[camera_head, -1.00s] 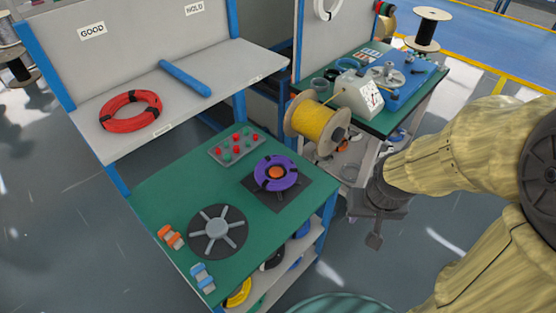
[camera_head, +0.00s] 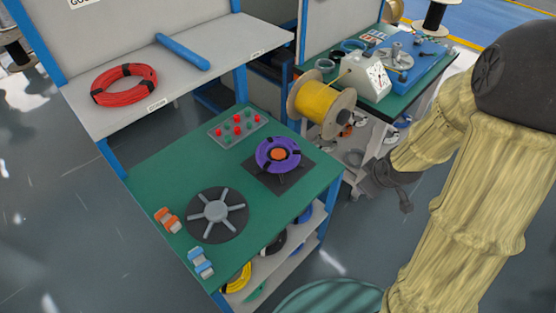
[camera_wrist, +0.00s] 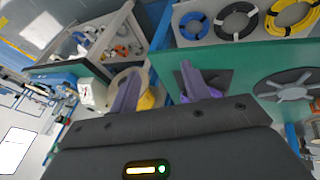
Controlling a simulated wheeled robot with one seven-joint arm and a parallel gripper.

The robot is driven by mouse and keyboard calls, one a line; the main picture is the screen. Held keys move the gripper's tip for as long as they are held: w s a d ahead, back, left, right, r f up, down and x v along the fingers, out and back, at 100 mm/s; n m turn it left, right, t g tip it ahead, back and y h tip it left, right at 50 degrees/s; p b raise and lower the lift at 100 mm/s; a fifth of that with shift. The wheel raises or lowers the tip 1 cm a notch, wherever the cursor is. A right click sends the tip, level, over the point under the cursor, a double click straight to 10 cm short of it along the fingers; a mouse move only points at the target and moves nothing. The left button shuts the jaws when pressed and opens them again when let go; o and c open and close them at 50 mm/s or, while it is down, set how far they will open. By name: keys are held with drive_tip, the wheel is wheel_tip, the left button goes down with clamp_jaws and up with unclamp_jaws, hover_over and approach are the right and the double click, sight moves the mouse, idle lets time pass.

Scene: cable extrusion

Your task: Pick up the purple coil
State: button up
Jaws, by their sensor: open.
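The purple coil (camera_head: 278,153) lies flat on a dark square plate (camera_head: 300,181) with an orange hub at its centre, on the green worktable (camera_head: 160,165). In the wrist view the purple coil (camera_wrist: 187,98) shows only in part, behind a finger. My gripper (camera_head: 400,195) is to the right of the table, beyond its edge and apart from the coil. In the wrist view my gripper (camera_wrist: 158,90) has its two fingers spread, with nothing between them.
A grey spoked disc (camera_head: 216,212), orange and blue clamps, and a button panel (camera_head: 238,128) share the table. A red coil (camera_head: 124,85) lies on the shelf above. A yellow spool (camera_head: 320,104) stands behind, near my gripper. Shelves below hold several coils.

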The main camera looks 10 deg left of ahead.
drive_tip(key=w+a+f+n+t+y+b, duration=0.2)
drive_tip(key=f+n+y+b, duration=0.2)
drive_tip(key=f+n+y, duration=0.3)
drive_tip(key=w+a+f+n+t+y+b, duration=0.2)
drive_tip(key=f+n+y+b, duration=0.3)
drive_tip(key=n, duration=0.7)
wheel_tip(320, 180, down, 2)
drive_tip(key=shift+w+a+f+t+y, duration=0.1)
drive_tip(key=shift+w+a+t+y, duration=0.3)
drive_tip(key=shift+a+t+y, duration=0.35)
drive_tip(key=x, duration=1.1)
drive_tip(key=shift+w+a, duration=0.1)
drive_tip(key=shift+w, duration=0.1)
